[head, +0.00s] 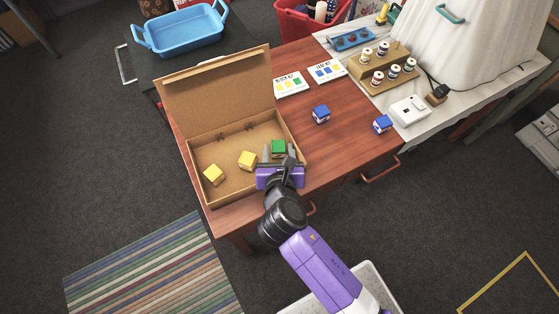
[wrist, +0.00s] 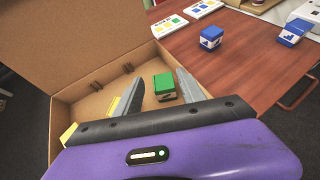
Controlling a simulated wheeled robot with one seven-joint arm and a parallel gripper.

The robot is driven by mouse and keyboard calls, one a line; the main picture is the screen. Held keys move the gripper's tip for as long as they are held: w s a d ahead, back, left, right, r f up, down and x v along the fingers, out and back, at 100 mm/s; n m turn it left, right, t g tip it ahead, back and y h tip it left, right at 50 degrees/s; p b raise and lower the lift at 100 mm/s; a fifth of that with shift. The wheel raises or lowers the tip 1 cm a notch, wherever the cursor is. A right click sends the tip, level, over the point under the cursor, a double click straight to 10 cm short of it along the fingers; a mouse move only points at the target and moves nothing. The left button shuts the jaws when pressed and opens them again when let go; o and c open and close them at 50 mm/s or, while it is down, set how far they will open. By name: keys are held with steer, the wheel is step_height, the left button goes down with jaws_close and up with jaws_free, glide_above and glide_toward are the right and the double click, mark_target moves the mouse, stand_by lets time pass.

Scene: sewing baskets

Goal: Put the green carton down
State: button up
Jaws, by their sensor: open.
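The green carton (head: 279,147) is a small green box inside the open brown cardboard box (head: 228,190), near its right wall. In the wrist view the gripper (wrist: 160,92) has one finger on each side of the carton, with gaps between. The carton's lower part is partly hidden by my gripper in the head view.
Two yellow cartons (head: 247,160) (head: 214,174) lie in the box to the left. Two cards (head: 291,84) (head: 327,72) lie behind. The box lid (head: 215,90) stands raised at the back.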

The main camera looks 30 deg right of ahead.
steer(key=v, duration=0.6)
steer(key=s+a+m+y, duration=0.2)
steer(key=s+m+y, duration=0.3)
steer(key=s+m, duration=0.95)
steer(key=s+d+r+m+t, duration=0.2)
steer(key=s+r+m, duration=0.3)
steer(key=m, duration=0.3)
steer(key=s+d+r+m+t, duration=0.2)
steer(key=s+d+r+m, duration=0.2)
steer(key=r+m, duration=0.4)
steer(key=shift+s+d, duration=0.3)
steer(key=shift+s, duration=0.6)
steer(key=shift+r, duration=0.1)
steer(key=shift+c, duration=0.2)
